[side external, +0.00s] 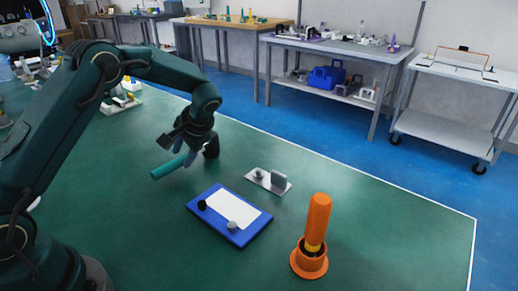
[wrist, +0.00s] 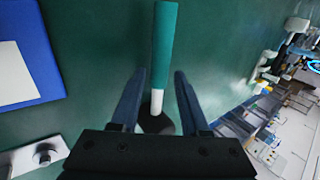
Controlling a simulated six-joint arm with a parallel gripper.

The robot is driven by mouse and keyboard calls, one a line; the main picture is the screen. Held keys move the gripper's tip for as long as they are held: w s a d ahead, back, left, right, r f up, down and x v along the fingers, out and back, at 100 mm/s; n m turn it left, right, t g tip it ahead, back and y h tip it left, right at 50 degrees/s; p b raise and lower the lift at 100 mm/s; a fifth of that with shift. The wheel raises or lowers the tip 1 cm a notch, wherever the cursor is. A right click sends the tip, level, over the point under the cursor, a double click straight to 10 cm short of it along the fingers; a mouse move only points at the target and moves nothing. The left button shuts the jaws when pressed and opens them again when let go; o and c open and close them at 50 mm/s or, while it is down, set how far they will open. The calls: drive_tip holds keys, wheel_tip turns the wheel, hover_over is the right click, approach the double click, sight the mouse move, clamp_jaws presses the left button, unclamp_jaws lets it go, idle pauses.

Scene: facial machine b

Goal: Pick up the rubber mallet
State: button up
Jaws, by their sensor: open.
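The rubber mallet lies on the green table, with a teal handle (side external: 168,167), a white neck and a dark head (side external: 211,148). In the wrist view the teal handle (wrist: 164,45) points up the picture, the white neck (wrist: 156,102) lies between my fingers, and the dark head (wrist: 155,123) is partly hidden by my gripper body. My gripper (wrist: 159,76) is open, with one finger on each side of the mallet and gaps showing between. In the side view my gripper (side external: 182,156) is right over the mallet and hides its middle. I cannot tell its exact height.
A blue board (side external: 235,239) with a white panel and two knobs lies in front. A grey metal bracket plate (side external: 268,181) sits right of my gripper. An orange cylinder (side external: 318,222) stands upright in an orange base (side external: 309,263). The table's right part is clear.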

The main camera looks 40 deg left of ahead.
drive_tip(key=shift+x, duration=1.4)
clamp_jaws()
drive_tip(key=shift+r, duration=0.1)
